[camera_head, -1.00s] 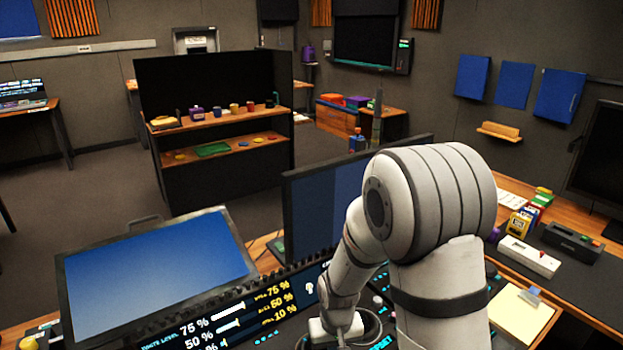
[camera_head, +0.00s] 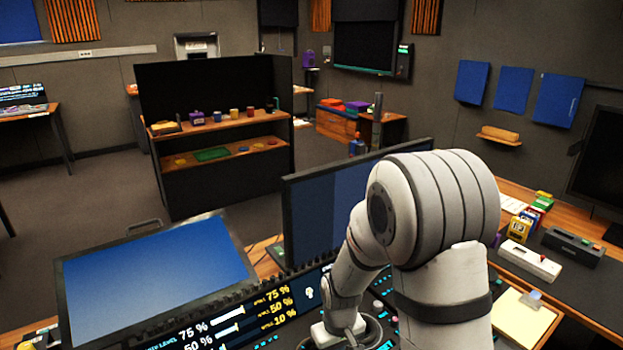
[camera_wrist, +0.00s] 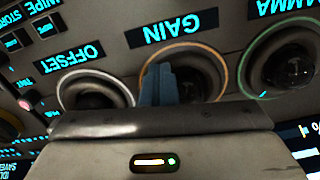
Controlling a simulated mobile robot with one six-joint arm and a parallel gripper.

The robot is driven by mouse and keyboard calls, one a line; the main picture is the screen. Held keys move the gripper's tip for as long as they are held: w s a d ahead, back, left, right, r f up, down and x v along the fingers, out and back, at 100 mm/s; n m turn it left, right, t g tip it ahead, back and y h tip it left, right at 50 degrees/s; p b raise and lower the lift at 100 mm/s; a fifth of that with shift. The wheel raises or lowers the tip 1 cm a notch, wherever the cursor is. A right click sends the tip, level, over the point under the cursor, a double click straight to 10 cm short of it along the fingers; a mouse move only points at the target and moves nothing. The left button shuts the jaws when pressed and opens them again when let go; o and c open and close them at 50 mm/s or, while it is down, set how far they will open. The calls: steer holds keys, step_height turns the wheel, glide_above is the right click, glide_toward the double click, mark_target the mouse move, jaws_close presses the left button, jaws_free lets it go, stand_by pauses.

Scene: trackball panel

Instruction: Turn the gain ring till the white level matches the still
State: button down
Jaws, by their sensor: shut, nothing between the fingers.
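In the wrist view the gain ring (camera_wrist: 219,66) is an orange-rimmed ring around a dark trackball, below the cyan GAIN label (camera_wrist: 173,28). My gripper (camera_wrist: 158,84) is shut and empty, its blue-grey fingers at the ring's left side and hiding part of it; I cannot tell whether they touch it. In the head view my arm hides the ring. The display strip (camera_head: 250,315) shows a white-level row with 75 % in white and 75 % in yellow, then a row with 50 % in both colours. The lowest row is partly cut off, with 10 % in yellow.
The white-rimmed offset ring (camera_wrist: 75,83) lies left of the gain ring, the green-rimmed gamma ring (camera_wrist: 247,62) to its right. A blue-screened monitor (camera_head: 160,275) and a darker monitor (camera_head: 325,205) stand behind the panel. A yellow note pad (camera_head: 522,318) lies at right.

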steer(key=shift+w+d+f+n, duration=0.1)
steer(key=shift+w+n, duration=0.1)
steer(key=shift+n, duration=0.4)
step_height(320, 180, up, 9)
steer(key=p, duration=0.6)
step_height(320, 180, up, 8)
steer(key=s+d+r+m+t, duration=0.1)
steer(key=s+d+r+m, duration=0.2)
steer(key=s, duration=0.4)
steer(key=s+d+r+m+t, duration=0.2)
steer(key=s+d+r+m, duration=0.1)
steer(key=s+d+r, duration=0.3)
steer(key=shift+s+r, duration=0.9)
steer(key=shift+s, duration=0.2)
